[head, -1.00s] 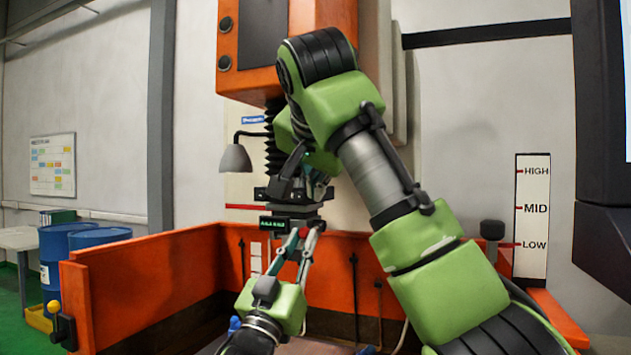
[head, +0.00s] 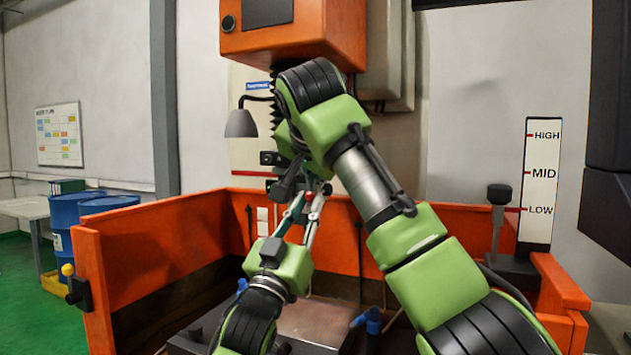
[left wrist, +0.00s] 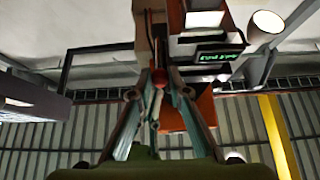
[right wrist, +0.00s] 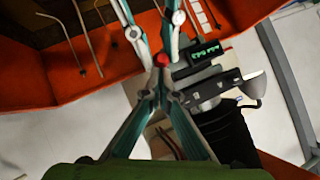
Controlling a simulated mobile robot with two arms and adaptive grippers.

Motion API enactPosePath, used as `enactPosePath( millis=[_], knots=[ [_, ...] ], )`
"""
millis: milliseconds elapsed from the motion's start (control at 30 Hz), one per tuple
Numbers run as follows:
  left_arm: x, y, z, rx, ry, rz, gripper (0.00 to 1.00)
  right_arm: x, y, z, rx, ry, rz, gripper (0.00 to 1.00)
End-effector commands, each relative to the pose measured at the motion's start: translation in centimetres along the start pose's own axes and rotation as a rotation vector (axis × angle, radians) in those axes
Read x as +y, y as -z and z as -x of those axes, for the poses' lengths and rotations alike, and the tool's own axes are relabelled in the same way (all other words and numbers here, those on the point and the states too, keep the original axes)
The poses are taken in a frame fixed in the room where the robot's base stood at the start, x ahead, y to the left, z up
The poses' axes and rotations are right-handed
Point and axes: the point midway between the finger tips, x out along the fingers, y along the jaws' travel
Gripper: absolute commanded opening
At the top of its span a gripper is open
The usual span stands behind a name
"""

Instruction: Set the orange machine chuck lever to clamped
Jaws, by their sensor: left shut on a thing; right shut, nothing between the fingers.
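The chuck's red lever knob (left wrist: 159,77) shows in the left wrist view, and in the right wrist view (right wrist: 162,60) at the tips of both grippers. My left gripper (head: 317,190) reaches up from below in the head view, its fingers shut on the lever at the knob. My right gripper (right wrist: 160,76) comes from above, shut and empty, its tips right at the knob; whether they touch is unclear. The chuck's green display (right wrist: 196,54) shows beside the knob. In the head view my right arm hides most of the chuck, and the lever's angle cannot be told.
The orange machine head (head: 335,35) hangs above. Orange tank walls (head: 125,255) surround the work area. A yellow-knobbed lever (head: 67,270) is on the left wall. A black-topped post (head: 499,194) stands beside the level scale (head: 541,170). A lamp (head: 240,123) hangs left of the chuck.

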Motion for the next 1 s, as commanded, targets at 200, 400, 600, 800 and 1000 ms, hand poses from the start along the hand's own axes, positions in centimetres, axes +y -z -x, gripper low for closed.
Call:
enactPosePath(
  millis=[200, 400, 600, 800, 1000],
  knots=[
    [0.0, 0.2, -0.1, 0.004, 0.000, -0.001, 0.00, 0.3, -1.0, -0.8, 0.035, 0.013, 0.015, 0.00],
    [0.0, 0.3, 0.0, 0.006, -0.001, 0.000, 0.00, 0.5, -1.3, -1.0, 0.043, 0.012, 0.018, 0.00],
    [0.1, 0.4, 0.0, 0.008, -0.002, 0.001, 0.20, 0.7, -1.3, -1.2, 0.041, 0.008, 0.017, 0.00],
    [0.0, 0.3, 0.0, 0.007, -0.001, 0.001, 0.34, 0.6, -1.2, -1.1, 0.044, 0.009, 0.016, 0.00],
    [0.0, 0.1, 0.0, 0.003, 0.000, 0.000, 0.34, 0.5, -1.1, -0.9, 0.047, 0.013, 0.016, 0.00]
  ],
)
